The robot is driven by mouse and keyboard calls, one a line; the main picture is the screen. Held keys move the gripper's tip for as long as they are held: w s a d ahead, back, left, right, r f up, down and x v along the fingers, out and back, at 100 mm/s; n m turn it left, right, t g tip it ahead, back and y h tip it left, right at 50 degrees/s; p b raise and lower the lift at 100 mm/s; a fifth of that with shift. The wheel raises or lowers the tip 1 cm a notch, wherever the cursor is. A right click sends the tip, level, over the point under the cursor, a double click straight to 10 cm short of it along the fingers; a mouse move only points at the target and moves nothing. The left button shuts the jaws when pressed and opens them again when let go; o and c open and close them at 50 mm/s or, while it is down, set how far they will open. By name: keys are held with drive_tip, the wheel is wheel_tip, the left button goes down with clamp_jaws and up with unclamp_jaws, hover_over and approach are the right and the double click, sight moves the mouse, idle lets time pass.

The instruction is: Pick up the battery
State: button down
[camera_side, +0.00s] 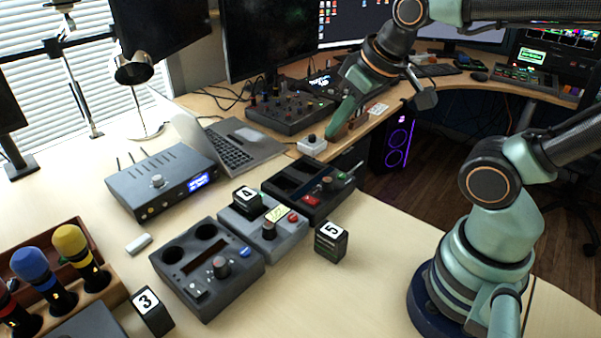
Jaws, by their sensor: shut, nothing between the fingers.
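My gripper (333,132) is at the upper middle, pointing down at the desk corner, with its green fingers together and nothing visible in them. I cannot pick out a battery for certain. A small pale block or cylinder (138,243) lies on the desk at the left, well away from my gripper. It is too small to tell what it is. A dark grey box (207,268) with two round wells and a slot stands at the front, and a black box (310,188) with recesses stands behind it. Their recesses are partly dark.
A small white box (312,146) with a knob is just below my gripper. A grey box (262,226) stands between the dark ones. Numbered blocks 3 (152,312), 4 (246,199) and 5 (331,241) stand nearby. A laptop (232,145) is behind.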

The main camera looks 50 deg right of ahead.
unclamp_jaws()
idle(0.3)
drive_tip(key=m+g, duration=0.6)
drive_tip(key=m, duration=1.2)
hover_over(332, 230)
wheel_tip(332, 230, down, 10)
wheel_tip(332, 230, down, 7)
drive_tip(key=shift+w+r, duration=0.1)
drive_tip(key=shift+r, duration=0.05)
drive_tip(key=f, duration=0.3)
drive_tip(key=shift+s+f, duration=0.2)
drive_tip(key=shift+w+f, duration=0.15)
drive_tip(key=shift+f, duration=0.75)
